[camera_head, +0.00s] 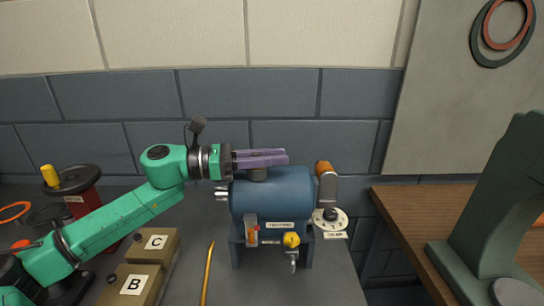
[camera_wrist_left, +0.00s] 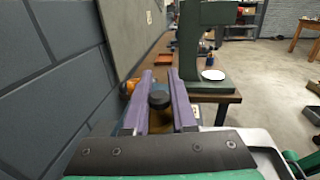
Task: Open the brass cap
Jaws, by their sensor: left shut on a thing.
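A blue tank (camera_head: 272,195) stands on the grey bench. A short round cap (camera_head: 257,175) sits on its top; it looks dark brown rather than bright brass. My left gripper (camera_head: 286,157) reaches in level from the left, its purple fingers lying over the tank's top. In the left wrist view the cap (camera_wrist_left: 158,98) sits between the two fingers (camera_wrist_left: 161,74), and the gripper is shut on it. The fingers hide the cap's upper part in the head view. My right gripper is not in view.
An orange-ended grey part (camera_head: 325,172) and a white dial (camera_head: 330,219) are at the tank's right end. A yellow knob (camera_head: 291,240) is on its front. Boxes C (camera_head: 165,255) and B (camera_head: 115,292) and a yellow rod (camera_head: 208,275) lie left. A block wall is close behind.

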